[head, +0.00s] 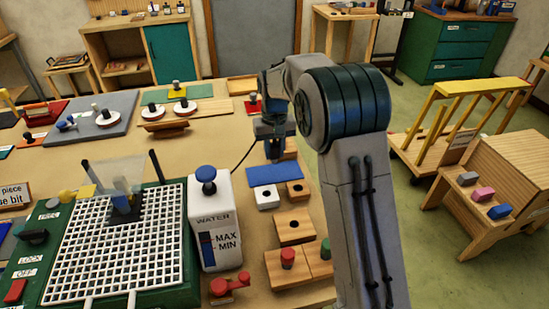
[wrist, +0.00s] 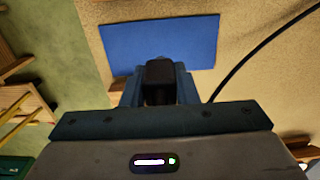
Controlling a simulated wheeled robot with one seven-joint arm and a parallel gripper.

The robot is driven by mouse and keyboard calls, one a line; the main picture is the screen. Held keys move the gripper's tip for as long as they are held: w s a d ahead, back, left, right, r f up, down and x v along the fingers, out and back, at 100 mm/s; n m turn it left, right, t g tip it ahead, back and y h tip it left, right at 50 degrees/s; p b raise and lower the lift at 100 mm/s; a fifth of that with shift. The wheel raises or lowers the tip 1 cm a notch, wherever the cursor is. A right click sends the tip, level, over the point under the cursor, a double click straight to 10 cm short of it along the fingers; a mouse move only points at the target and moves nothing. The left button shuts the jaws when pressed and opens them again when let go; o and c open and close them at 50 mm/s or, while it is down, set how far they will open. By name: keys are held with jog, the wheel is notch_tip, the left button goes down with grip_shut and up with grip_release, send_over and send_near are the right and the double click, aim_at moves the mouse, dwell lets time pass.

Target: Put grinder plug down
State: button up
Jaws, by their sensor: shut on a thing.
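The grinder plug (wrist: 160,72), a black block, sits between the two fingers of my gripper (wrist: 158,88) in the wrist view. My gripper is shut on it. In the head view my gripper (head: 273,153) points down above the right part of the bench, just behind the blue pad (head: 275,175), and the plug is hard to make out there. The wrist view shows the blue pad (wrist: 160,38) ahead of the fingertips, partly overlapped by the plug. A black cord (head: 243,160) runs from near my gripper toward the white water tank (head: 208,235). The green grinder (head: 115,245) has a white grid top.
Wooden blocks with holes (head: 295,228) and a red knob piece (head: 229,284) stand on the bench's near right. A grey board (head: 90,120) and round white pieces lie at the back left. A wooden step rack (head: 505,165) stands off the bench at right.

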aim_at(274, 162)
jog(key=shift+f+p, duration=0.3)
jog(key=shift+f, duration=1.7)
jog(key=shift+f, duration=0.1)
jog(key=shift+f, duration=0.15)
jog(key=o, duration=1.1)
jog(key=shift+c, duration=0.2)
